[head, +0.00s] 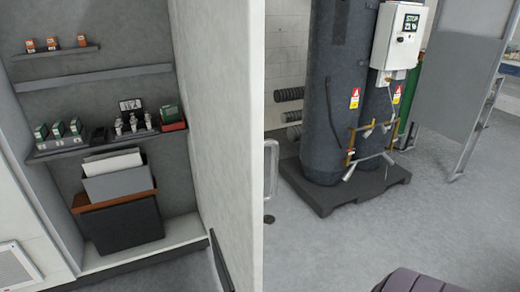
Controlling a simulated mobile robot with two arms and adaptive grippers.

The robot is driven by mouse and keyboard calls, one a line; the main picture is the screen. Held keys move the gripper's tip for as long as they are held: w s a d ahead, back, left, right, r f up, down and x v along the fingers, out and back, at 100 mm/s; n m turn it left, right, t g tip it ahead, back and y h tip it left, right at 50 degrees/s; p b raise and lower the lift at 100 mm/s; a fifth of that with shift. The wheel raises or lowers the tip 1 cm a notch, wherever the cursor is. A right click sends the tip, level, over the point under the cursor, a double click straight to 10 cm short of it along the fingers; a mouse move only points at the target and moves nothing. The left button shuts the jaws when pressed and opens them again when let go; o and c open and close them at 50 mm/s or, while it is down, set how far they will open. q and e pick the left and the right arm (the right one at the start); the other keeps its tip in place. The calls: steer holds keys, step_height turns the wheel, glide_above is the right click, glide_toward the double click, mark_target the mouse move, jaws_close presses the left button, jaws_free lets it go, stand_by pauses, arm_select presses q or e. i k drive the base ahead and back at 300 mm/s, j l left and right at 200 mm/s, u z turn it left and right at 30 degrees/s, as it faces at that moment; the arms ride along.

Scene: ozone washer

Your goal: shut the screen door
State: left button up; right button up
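No screen door can be made out for certain. A flat grey panel (462,75) in a metal frame with a leg down to the floor stands at the upper right of the head view. I cannot tell whether it is the screen door, or whether it is hinged. A bent metal handle or rail (270,168) shows at the edge of the pale wall near the middle; what it belongs to is hidden. Neither of my grippers is in view.
Dark tanks (334,85) stand on a black pallet (340,195) with a white control box (402,36). A pale wall (222,100) divides them from an alcove with a loaded shelf (100,146). Grey floor (350,245) is clear before the pallet. A dark rounded shape fills the bottom right.

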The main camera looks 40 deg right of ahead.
mark_target(222, 41)
steer(key=l, duration=0.6)
steer(key=i+l+z, duration=0.1)
steer(key=l, duration=0.5)
steer(key=i+l, duration=0.1)
steer(key=l, duration=0.45)
steer(key=k+l, duration=0.1)
steer(key=l, duration=0.5)
steer(key=k, duration=0.05)
